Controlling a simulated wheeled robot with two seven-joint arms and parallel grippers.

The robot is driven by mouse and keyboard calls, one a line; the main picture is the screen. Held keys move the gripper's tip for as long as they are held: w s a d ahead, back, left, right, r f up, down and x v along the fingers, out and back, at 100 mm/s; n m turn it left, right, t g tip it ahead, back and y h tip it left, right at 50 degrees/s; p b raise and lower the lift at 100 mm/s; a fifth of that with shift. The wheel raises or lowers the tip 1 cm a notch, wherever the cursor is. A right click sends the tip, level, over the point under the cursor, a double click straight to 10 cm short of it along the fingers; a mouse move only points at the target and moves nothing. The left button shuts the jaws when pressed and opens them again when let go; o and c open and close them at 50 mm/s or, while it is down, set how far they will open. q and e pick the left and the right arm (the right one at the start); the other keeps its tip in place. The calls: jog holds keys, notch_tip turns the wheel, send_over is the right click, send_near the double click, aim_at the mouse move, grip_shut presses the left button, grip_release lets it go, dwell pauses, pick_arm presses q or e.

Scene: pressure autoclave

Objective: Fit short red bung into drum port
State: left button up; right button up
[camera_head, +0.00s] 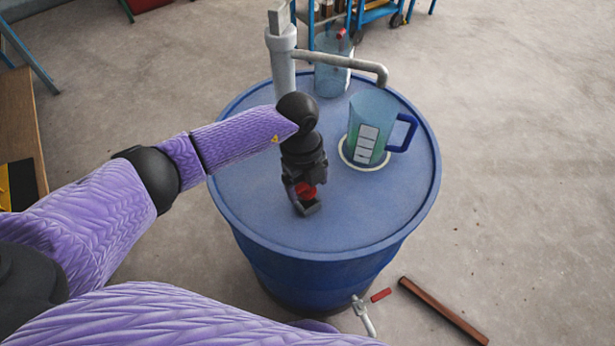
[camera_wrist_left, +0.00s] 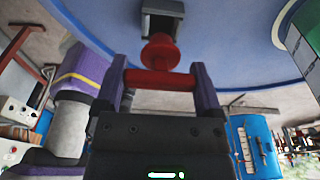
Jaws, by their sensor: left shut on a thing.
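The blue drum (camera_head: 245,195) stands upright in the middle of the head view. My left gripper (camera_head: 304,190) reaches over the near part of its lid, pointing down, and is shut on the short red bung (camera_head: 305,190). In the left wrist view the red bung (camera_wrist_left: 160,52) sticks out beyond the fingers (camera_wrist_left: 160,85), with its red crosspiece between them. A grey square fitting with a dark opening, apparently the drum port (camera_wrist_left: 162,8), lies just past the bung's tip. It also shows in the head view (camera_head: 311,209). I cannot tell whether bung and port touch. My right gripper is not in view.
A jug with a blue handle (camera_head: 371,130) stands in a pale ring on the lid, right of my gripper. A grey pump pipe (camera_head: 283,62) rises at the back, with its spout above the lid. A red-handled tap (camera_head: 365,312) juts out low in front.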

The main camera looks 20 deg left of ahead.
aim_at(307, 194)
pick_arm(q)
jog(key=shift+f, duration=0.3)
jog(key=shift+r, duration=0.1)
dwell(0.8)
jog(key=shift+p, duration=0.35)
jog(key=shift+f+b, duration=0.95)
jog(key=shift+f, duration=0.7)
jog(key=o, duration=1)
jog(key=shift+c, duration=0.2)
jog(key=r, duration=0.3)
jog(key=a+r+p, duration=0.1)
jog(key=r, duration=0.2)
jog(key=w+r+p, duration=0.1)
jog(key=r, duration=0.2)
jog(key=shift+a+r, duration=0.15)
jog(key=shift+r, duration=0.25)
jog(key=shift+s+f, duration=0.1)
jog(key=shift+s, duration=0.05)
